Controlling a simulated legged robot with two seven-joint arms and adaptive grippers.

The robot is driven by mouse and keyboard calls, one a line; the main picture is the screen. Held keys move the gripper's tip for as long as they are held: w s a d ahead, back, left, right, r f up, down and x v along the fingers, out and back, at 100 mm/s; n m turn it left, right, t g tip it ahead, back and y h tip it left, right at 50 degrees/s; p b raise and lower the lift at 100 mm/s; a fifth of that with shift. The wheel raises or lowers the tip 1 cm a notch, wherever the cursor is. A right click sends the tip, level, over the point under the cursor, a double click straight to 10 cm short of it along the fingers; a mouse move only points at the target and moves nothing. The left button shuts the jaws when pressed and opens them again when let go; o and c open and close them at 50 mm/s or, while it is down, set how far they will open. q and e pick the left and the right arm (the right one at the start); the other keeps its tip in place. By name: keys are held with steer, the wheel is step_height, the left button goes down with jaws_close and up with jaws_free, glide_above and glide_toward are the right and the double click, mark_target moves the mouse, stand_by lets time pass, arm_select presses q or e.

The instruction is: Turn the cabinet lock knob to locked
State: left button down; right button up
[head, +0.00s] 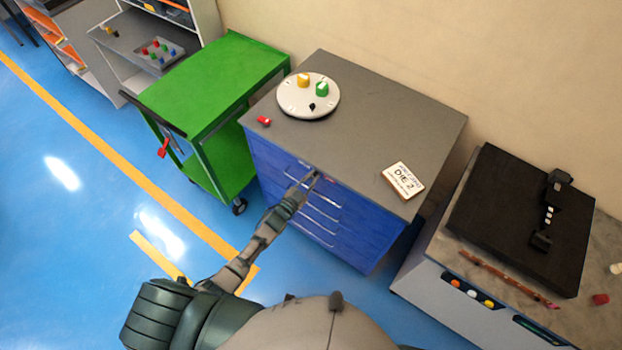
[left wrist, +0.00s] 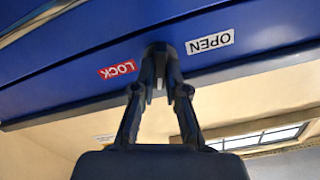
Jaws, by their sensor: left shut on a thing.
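The blue drawer cabinet (head: 350,230) with a grey top stands in the middle of the head view. My left gripper (head: 311,180) reaches its upper front edge. In the left wrist view my left gripper (left wrist: 163,85) is shut on the dark lock knob (left wrist: 157,48), its fingers converging there. The red LOCK label (left wrist: 118,70) is left of the knob and the white OPEN label (left wrist: 210,42) is right of it, both upside down. The fingers hide much of the knob, so I cannot tell its exact angle. My right gripper is not in view.
On the cabinet top are a round white disc (head: 290,103) with coloured knobs, a red piece (head: 264,121) and a DIE 2 card (head: 404,179). A green cart (head: 205,85) stands left, a bench with a black plate (head: 490,220) right. Blue floor lies open at left.

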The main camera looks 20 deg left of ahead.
arm_select(q)
steer(key=m, duration=0.3)
steer(key=f+m, duration=0.1)
steer(key=shift+s+m+b, duration=0.25)
steer(key=shift+m+b, duration=0.05)
steer(key=shift+b, duration=0.1)
stand_by(0.4)
steer(key=c, duration=1.5)
jaws_free()
steer(key=shift+w+r, duration=0.1)
steer(key=shift+w+r, duration=0.1)
steer(key=v, duration=1.2)
